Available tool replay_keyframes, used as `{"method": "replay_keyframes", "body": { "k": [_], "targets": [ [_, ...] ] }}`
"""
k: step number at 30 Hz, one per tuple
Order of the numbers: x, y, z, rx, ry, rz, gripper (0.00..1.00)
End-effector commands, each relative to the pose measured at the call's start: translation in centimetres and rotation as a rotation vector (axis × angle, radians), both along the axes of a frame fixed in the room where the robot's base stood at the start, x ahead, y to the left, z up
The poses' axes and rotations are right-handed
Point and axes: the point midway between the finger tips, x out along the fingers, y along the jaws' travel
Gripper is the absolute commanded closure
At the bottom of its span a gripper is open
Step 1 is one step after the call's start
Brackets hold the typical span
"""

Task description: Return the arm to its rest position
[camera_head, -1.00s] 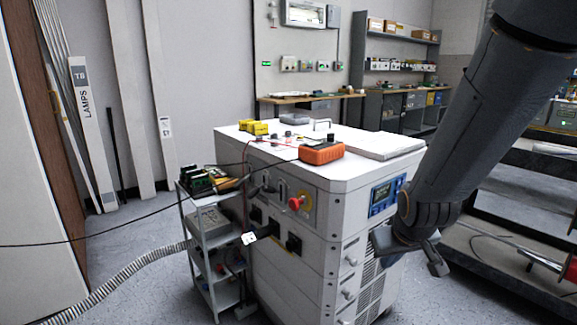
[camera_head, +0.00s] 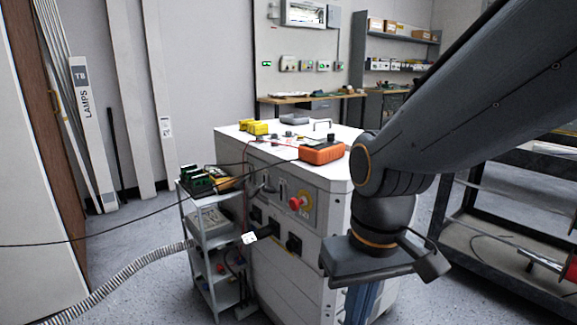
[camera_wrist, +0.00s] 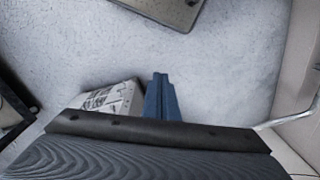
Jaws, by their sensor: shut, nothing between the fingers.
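My arm (camera_head: 450,110) reaches in from the upper right of the head view and bends down at the wrist. My gripper (camera_head: 362,306) hangs below the wrist in front of the white cabinet's right side. Its blue fingers run to the bottom edge of the head view. In the wrist view my gripper (camera_wrist: 161,92) points at the grey floor (camera_wrist: 215,85), with the fingers together and nothing between them.
A white wheeled cabinet (camera_head: 235,170) carries an orange meter (camera_head: 321,153) and yellow blocks (camera_head: 253,128). A small shelf cart (camera_head: 214,235) stands at its left, with cables and a ribbed hose (camera_head: 130,280). A dark rack (camera_head: 480,225) stands at right. Floor shows between rack and cabinet.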

Motion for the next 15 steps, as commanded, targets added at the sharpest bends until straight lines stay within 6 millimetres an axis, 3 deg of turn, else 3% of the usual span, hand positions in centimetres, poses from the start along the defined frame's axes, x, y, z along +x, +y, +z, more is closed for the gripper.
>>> {"method": "replay_keyframes", "body": {
  "k": [2,15],
  "targets": [
    [-1.1,0.6,0.8,0.001,0.018,0.024,1.00],
    [-0.5,-1.7,3.6,-0.014,0.018,-0.052,1.00]
  ]
}}
